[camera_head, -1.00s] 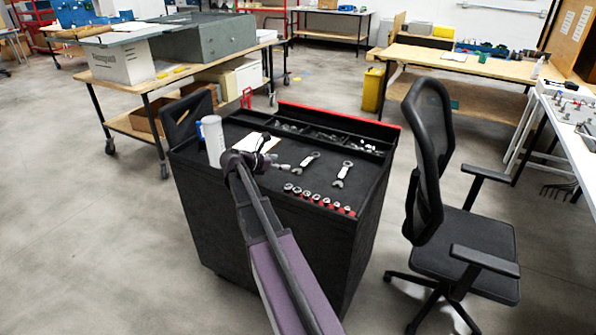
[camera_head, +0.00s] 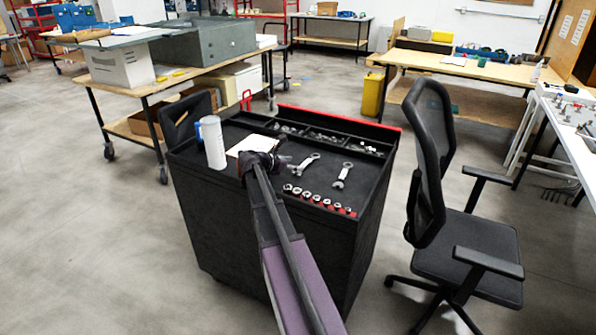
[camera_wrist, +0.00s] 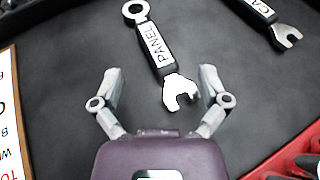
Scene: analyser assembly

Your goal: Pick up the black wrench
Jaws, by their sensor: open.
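Two wrenches with black handles, white labels and silver ends lie on the black cart top. The one labelled "PANEL" (camera_wrist: 157,48) lies in the middle of the wrist view, its open jaw end between my fingers and its ring end pointing away. It also shows in the head view (camera_head: 305,163), just right of my gripper. The second wrench (camera_wrist: 265,12), its label partly cut off, lies at the top right; in the head view it is further right (camera_head: 343,175). My gripper (camera_wrist: 160,84) is open and empty, its fingers on either side of the "PANEL" wrench's jaw. Contact cannot be told.
A row of sockets on a red holder (camera_head: 320,200) lies along the cart's near edge. A white cylinder (camera_head: 213,143) and a white sheet (camera_head: 250,146) are to the left. A divided bin (camera_head: 330,138) is behind. An office chair (camera_head: 455,220) stands right of the cart.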

